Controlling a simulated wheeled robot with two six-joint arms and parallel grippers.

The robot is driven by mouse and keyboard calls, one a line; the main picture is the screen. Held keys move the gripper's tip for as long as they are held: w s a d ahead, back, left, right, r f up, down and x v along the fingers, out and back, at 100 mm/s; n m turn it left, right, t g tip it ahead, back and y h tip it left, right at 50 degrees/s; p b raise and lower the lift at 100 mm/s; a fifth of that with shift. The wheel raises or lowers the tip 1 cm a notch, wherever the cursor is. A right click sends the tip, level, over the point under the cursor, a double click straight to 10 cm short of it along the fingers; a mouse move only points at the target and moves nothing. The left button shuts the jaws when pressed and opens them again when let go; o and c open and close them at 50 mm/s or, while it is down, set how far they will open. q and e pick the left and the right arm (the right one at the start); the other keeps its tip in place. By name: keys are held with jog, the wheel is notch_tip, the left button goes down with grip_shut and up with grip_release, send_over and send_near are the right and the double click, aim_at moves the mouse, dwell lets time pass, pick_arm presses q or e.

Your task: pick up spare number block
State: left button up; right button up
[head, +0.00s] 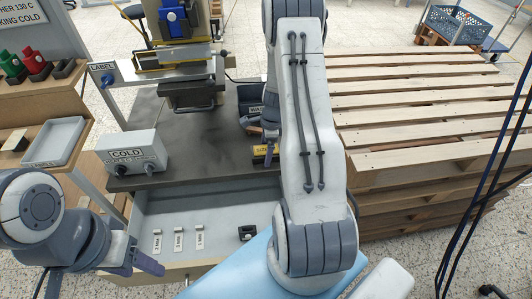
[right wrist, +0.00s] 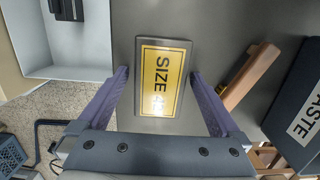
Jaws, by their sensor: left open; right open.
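I cannot tell which block is the spare. My left gripper (head: 148,262) is open and empty at the drawer's front edge.
A waste bin (right wrist: 298,120) and a brown wooden-looking piece (right wrist: 250,76) are right of the yellow-faced block. A box marked COLD (head: 132,153) stands on the bench, with the press (head: 190,60) behind. Three white labels (head: 178,239) lie in the drawer. Pallets (head: 430,120) are stacked at right.

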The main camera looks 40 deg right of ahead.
grip_shut()
jog(key=shift+w+r, duration=0.1)
